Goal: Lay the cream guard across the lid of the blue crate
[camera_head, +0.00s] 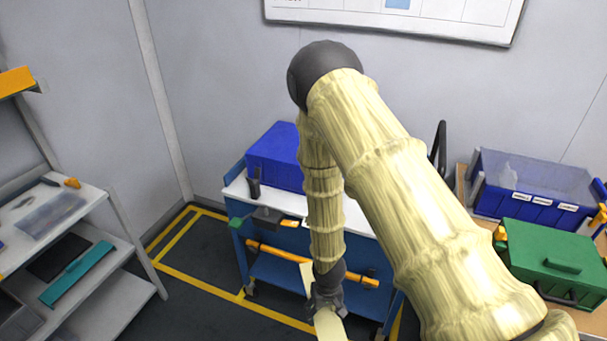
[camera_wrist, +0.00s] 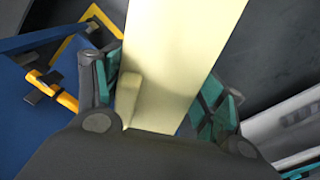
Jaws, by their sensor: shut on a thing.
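The blue crate (camera_head: 274,158) stands closed on the top of a blue cart at the back, partly hidden behind my arm. My gripper (camera_head: 325,300) is low in front of the cart, well below the crate. It is shut on the cream guard (camera_head: 331,326), a flat pale strip. In the wrist view the guard (camera_wrist: 182,60) runs up out of the frame between the two teal-padded fingers of my gripper (camera_wrist: 160,100). The far end of the guard is out of frame in the wrist view. The crate's right side is hidden by my arm.
The blue cart (camera_head: 262,269) has a white top with small tools and an orange bar along its side. A grey shelf (camera_head: 115,290) stands left. A green case (camera_head: 553,255) and a blue bin (camera_head: 530,190) stand right. Yellow-lined floor (camera_head: 190,265) is clear left of the cart.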

